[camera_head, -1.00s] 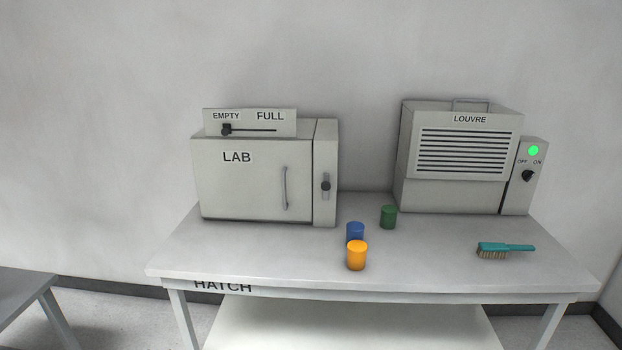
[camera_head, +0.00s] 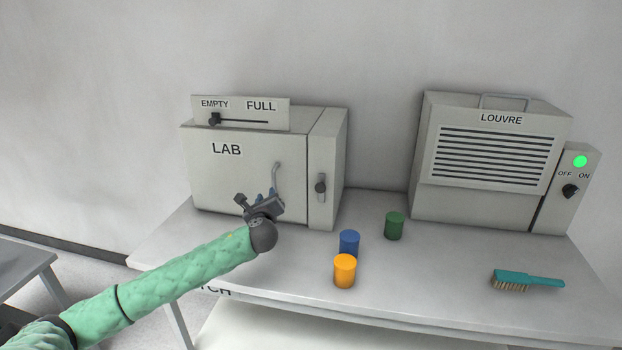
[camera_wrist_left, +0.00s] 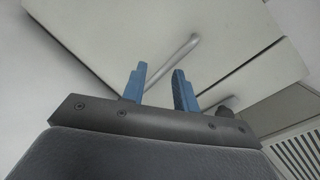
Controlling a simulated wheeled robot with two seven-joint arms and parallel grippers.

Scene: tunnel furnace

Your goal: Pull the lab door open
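The LAB box has a pale grey front door (camera_head: 217,176) that looks shut, with a vertical metal bar handle (camera_head: 275,176) near its right edge. My left gripper (camera_head: 267,195) is in front of the door at the handle's lower part, which it partly hides. In the left wrist view the blue fingers of my left gripper (camera_wrist_left: 160,88) stand apart, and the handle (camera_wrist_left: 172,61) runs slantwise toward the gap between them. I cannot tell whether the handle is between the fingertips; the fingers are not closed on it. My right gripper is not in view.
Blue (camera_head: 349,243), orange (camera_head: 344,271) and green (camera_head: 394,226) cylinders stand on the table (camera_head: 290,262) to the right of my left gripper. A teal brush (camera_head: 528,279) lies further right. The LOUVRE box (camera_head: 480,200) stands at the back right.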

